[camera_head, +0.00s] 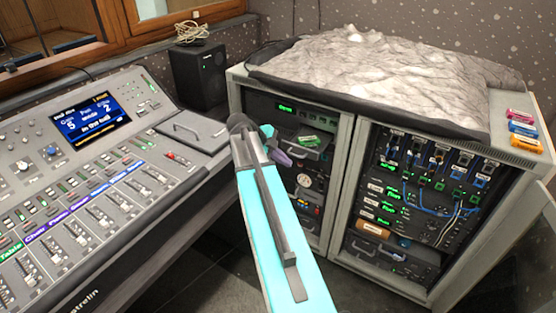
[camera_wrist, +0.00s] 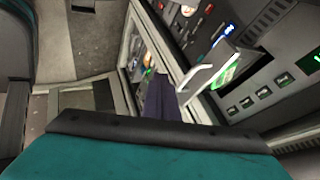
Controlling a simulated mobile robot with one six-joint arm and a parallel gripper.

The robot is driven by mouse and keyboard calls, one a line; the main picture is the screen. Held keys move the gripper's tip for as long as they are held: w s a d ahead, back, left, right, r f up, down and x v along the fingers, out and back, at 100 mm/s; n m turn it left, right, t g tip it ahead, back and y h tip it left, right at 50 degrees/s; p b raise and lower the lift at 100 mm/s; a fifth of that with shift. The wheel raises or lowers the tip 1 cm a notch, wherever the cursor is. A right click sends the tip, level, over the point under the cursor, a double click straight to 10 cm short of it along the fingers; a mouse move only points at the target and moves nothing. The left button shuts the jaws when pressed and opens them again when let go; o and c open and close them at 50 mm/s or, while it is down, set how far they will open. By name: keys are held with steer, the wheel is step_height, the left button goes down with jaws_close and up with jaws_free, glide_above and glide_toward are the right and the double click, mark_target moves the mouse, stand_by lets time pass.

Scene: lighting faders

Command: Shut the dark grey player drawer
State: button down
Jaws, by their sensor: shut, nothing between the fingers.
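A dark grey drawer (camera_head: 312,153) in the left rack bay stands pulled out, with a green item (camera_head: 308,140) lying in it. In the wrist view a pale bar handle (camera_wrist: 208,69) shows in front of what looks like the same drawer, with the green item (camera_wrist: 229,71) behind it. My gripper (camera_head: 283,158) is shut and empty, just left of the drawer front in the head view. Its purple fingers (camera_wrist: 162,100) show in the wrist view, below and left of the handle. Whether they touch the drawer I cannot tell. My arm hides part of the left bay.
The right bay (camera_head: 420,190) holds patch panels with blue cables. A crumpled grey cover (camera_head: 385,70) lies on the rack top, with several coloured items (camera_head: 522,128) at its right end. A mixing console (camera_head: 90,190) fills the left, with a speaker (camera_head: 198,78) behind it.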

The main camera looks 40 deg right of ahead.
mark_target(311, 138)
steer(key=shift+w+d+r, duration=0.15)
steer(key=shift+w+d, duration=0.05)
steer(key=shift+d, duration=0.5)
steer(key=shift+w+d+r, duration=0.15)
steer(key=shift+w+d, duration=0.05)
steer(key=shift+d, duration=0.5)
steer(key=w+d+b, duration=0.1)
steer(key=d, duration=0.3)
steer(key=w+d+b, duration=0.1)
steer(key=d+b, duration=0.1)
steer(key=d, duration=0.2)
steer(key=w+d+b, duration=0.1)
steer(key=d, duration=0.4)
steer(key=shift+w, duration=0.2)
steer(key=shift+w+d+b, duration=0.15)
steer(key=shift+d+b, duration=0.3)
steer(key=shift+d, duration=0.35)
steer(key=shift+d+r, duration=0.1)
